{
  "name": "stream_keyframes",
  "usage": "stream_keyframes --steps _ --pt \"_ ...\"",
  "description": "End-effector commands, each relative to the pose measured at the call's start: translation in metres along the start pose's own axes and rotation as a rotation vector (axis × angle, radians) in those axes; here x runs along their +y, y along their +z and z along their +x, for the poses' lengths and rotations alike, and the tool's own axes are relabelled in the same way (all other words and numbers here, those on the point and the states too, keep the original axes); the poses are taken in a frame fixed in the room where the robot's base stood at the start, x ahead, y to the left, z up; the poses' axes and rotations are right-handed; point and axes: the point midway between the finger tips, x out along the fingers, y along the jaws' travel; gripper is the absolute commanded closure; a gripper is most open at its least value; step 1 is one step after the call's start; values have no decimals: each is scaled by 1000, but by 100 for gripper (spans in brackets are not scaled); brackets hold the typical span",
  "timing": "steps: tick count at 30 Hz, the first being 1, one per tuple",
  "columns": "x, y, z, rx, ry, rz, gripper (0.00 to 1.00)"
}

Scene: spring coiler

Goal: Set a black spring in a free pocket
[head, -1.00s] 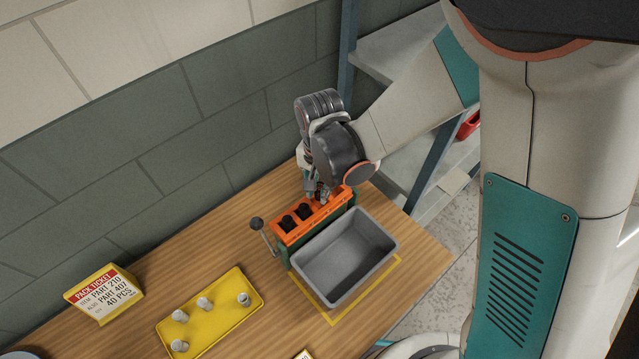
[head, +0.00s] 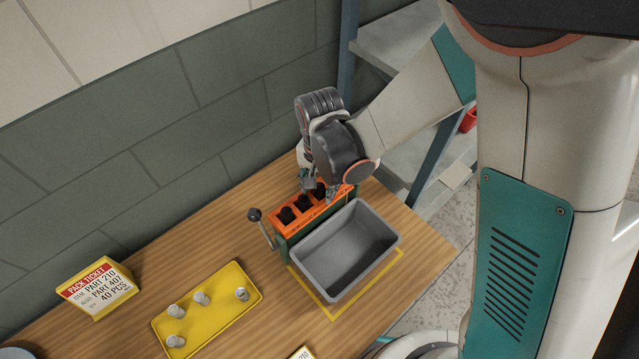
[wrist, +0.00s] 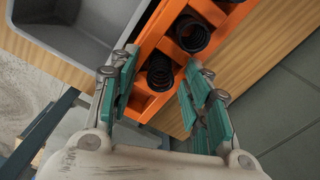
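The orange rack (head: 282,228) on the green coiler bench unit holds black springs in a row of pockets. In the wrist view a black spring (wrist: 160,72) stands in the rack (wrist: 150,40) between my spread fingers. Two more springs sit further along, one beside it (wrist: 193,33) and one at the top edge (wrist: 236,1). In the head view three dark springs show, such as this one (head: 287,215). My gripper (head: 310,186) is open just above the rack's far end; its fingers (wrist: 158,66) look clear of the spring. My gripper partly hides that end in the head view.
A grey bin (head: 349,252) stands in front of the rack inside a yellow outline. A lever with a dark knob (head: 255,215) sticks up at the rack's left. A yellow tray (head: 220,311) holds several pale cylinders. A pack ticket (head: 97,288) stands at left. Shelving is behind.

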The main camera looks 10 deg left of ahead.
Motion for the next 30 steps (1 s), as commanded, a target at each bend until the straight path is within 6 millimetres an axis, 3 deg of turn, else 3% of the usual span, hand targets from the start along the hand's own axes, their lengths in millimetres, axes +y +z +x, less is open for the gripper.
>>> stream_keyframes --steps 10,21,30 --pt "0 0 -6 0 0 0 56" --pt "0 0 -56 0 0 0 56" --pt "0 0 -78 0 0 0 56"
